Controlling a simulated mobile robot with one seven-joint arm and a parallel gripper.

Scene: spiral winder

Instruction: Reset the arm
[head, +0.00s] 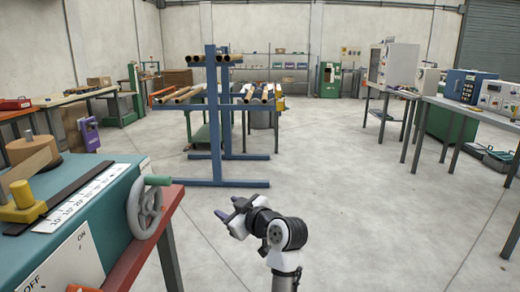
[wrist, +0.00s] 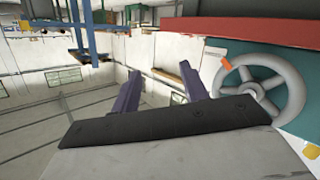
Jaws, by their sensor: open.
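My gripper (head: 231,212) is at the lower middle of the head view, to the right of the winder (head: 112,235) and above bare floor. Its two purple fingers are apart with nothing between them. In the wrist view my gripper (wrist: 158,92) is also open and empty. My arm is folded, with the gripper pointing left toward the winder's side. The winder's grey handwheel (head: 145,208) is left of my gripper and apart from it. The handwheel also shows at the right of the wrist view (wrist: 290,95).
A blue rack (head: 217,130) with cardboard tubes stands ahead on the floor. Benches with machines line the right, including a white cabinet (head: 394,65). A red toolbox (head: 15,104) sits on a bench at the far left. The floor (head: 350,190) right of my arm is clear.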

